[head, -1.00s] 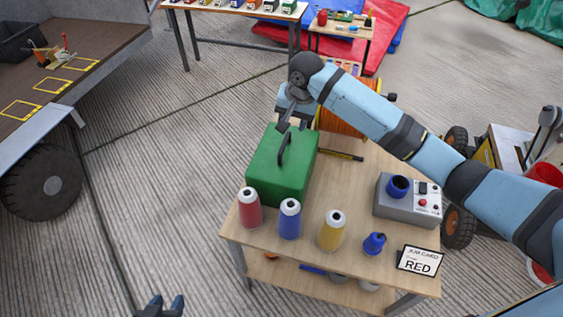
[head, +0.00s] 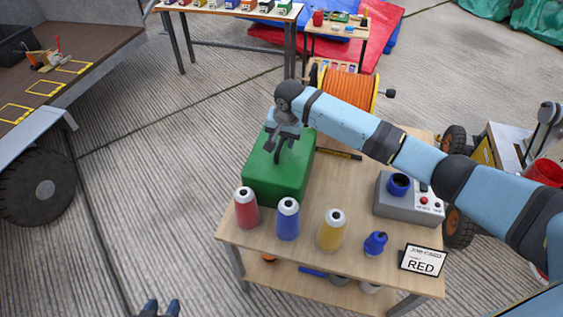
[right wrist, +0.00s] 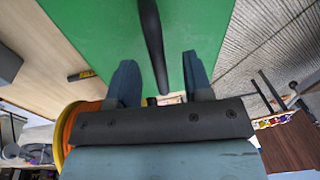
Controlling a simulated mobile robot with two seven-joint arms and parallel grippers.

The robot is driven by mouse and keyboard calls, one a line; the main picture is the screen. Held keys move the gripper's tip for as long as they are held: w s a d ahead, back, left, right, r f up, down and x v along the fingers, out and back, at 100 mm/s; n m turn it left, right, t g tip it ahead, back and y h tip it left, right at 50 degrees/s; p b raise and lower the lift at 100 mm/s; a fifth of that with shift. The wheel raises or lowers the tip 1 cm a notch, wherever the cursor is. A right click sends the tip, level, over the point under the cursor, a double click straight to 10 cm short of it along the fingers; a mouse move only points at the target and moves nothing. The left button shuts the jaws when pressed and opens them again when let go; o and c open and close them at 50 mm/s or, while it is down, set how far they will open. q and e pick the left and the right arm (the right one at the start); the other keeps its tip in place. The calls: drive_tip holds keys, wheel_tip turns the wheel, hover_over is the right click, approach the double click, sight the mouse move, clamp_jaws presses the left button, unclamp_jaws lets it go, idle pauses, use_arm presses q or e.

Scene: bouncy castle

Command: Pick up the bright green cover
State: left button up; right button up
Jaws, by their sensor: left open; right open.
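The bright green cover (head: 270,179) is a box-like hood with a dark arched handle (head: 283,158) on top. It stands on the left part of the wooden table, behind the bottles. My right gripper (head: 276,145) is over the far part of the cover, by the handle. In the right wrist view the green top (right wrist: 105,25) fills the upper middle, and the dark handle (right wrist: 152,40) runs between the two open fingers (right wrist: 158,80), apparently touching neither. What is under the cover is hidden. My left gripper (head: 162,308) is open and empty at the bottom edge, away from the table.
Red (head: 247,210), blue (head: 288,220) and yellow (head: 331,231) bottles line the table's front. A grey control box (head: 408,207), a blue cap (head: 375,243) and a card reading RED (head: 422,261) are at right. An orange cable reel (head: 350,88) stands behind.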

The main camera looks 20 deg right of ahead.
drive_tip(key=shift+w+f, duration=0.1)
drive_tip(key=shift+f, duration=0.75)
use_arm(q)
drive_tip(key=shift+w+d+r, duration=0.1)
drive_tip(key=shift+r, duration=0.2)
drive_tip(key=shift+r+p, duration=0.55)
use_arm(e)
drive_tip(key=shift+f, duration=0.25)
use_arm(q)
drive_tip(key=shift+f, duration=0.15)
use_arm(e)
clamp_jaws()
